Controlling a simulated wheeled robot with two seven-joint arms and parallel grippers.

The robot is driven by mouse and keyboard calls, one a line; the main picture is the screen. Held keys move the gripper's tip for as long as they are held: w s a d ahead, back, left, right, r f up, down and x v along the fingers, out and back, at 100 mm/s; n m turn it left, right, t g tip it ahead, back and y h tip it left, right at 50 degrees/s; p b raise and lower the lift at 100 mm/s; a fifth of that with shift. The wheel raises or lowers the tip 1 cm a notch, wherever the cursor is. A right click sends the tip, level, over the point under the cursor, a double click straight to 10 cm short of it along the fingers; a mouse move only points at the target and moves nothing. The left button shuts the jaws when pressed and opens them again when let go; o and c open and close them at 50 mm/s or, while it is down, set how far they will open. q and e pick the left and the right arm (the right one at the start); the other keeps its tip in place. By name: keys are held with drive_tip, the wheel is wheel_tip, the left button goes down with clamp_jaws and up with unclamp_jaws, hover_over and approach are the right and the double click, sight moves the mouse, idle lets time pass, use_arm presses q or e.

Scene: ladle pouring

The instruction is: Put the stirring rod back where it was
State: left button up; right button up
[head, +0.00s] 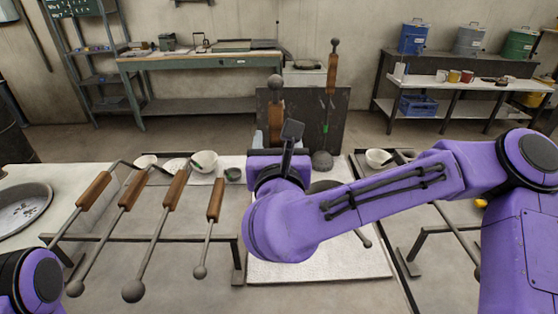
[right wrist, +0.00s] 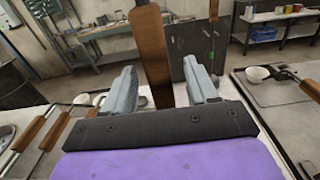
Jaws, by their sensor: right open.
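A tool with a brown wooden handle (head: 276,122) and a dark ball on top stands upright at my right gripper (head: 282,140). In the right wrist view its handle (right wrist: 153,50) shows between the two open fingers of the gripper (right wrist: 160,84); I cannot tell whether they touch it. My right arm hides its lower part. A second upright tool (head: 331,75), with a wooden handle, a green band and a ball at its lower end, stands to the right, in front of a dark panel (head: 338,112). I cannot tell which one is the stirring rod. My left gripper is out of view.
Several wooden-handled ladles or rods (head: 128,190) lean on a metal rack (head: 150,238) at left. White bowls (head: 205,160) stand behind them, and another bowl (head: 378,158) stands right of my right gripper. A pale mat (head: 320,266) lies below my arm.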

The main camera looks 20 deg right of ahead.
drive_tip(key=b+v, duration=0.1)
drive_tip(key=v, duration=0.8)
drive_tip(key=shift+b, duration=0.4)
drive_tip(key=shift+r, duration=0.1)
idle(0.5)
